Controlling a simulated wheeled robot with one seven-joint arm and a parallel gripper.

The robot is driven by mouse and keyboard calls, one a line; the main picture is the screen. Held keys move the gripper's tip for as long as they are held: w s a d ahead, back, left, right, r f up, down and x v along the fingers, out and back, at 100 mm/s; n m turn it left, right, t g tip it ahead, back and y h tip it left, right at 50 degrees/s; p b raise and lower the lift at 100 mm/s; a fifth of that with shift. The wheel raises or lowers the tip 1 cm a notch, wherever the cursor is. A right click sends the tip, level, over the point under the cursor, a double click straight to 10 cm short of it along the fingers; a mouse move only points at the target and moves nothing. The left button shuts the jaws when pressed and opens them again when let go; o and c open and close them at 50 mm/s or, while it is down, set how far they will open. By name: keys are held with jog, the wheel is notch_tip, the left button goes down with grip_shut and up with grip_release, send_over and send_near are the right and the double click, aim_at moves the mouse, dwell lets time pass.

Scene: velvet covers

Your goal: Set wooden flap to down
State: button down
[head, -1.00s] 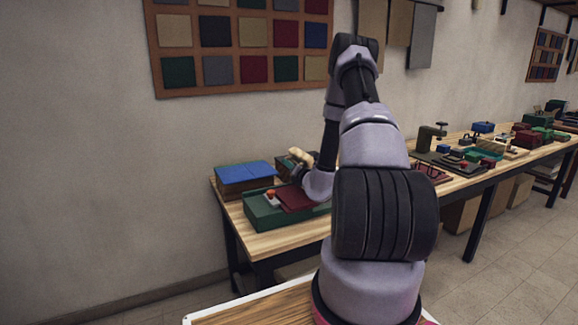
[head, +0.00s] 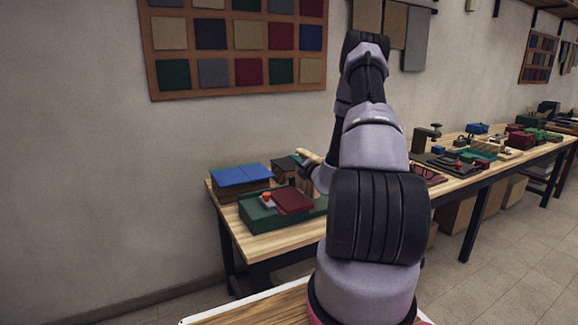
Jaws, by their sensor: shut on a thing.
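My gripper (head: 310,171) is small and far off at the left bench, largely hidden by my own arm. Its jaws are shut on a light wooden piece, which appears to be the wooden flap (head: 304,157). The flap's upper end shows tilted just above and left of the gripper. Its hinge and lower part are hard to make out. A green box (head: 256,215) with a red knob (head: 267,197) and a dark red cover (head: 293,201) sits in front of the gripper.
A blue-topped box (head: 240,178) stands left of the green box, near the wall. A dark box (head: 284,170) is behind. The bench (head: 283,241) has bare wood along its front edge. Another bench at the right (head: 482,179) carries several small objects.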

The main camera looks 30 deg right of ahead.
jog(key=d+f+m, duration=0.2)
jog(key=d+m, duration=0.6)
jog(key=d, duration=0.4)
jog(key=d+f+m, duration=0.4)
jog(key=f+m, duration=0.1)
jog(key=d+f+m, duration=0.2)
jog(key=f+m, duration=0.1)
jog(key=shift+w+f, duration=0.25)
jog(key=shift+d+f, duration=0.3)
jog(key=shift+f, duration=0.55)
jog(key=shift+s, duration=0.1)
jog(key=c, duration=0.9)
grip_release()
jog(key=shift+f, duration=0.15)
jog(key=shift+o, duration=0.2)
jog(key=shift+a+f, duration=0.1)
jog(key=shift+a, duration=0.15)
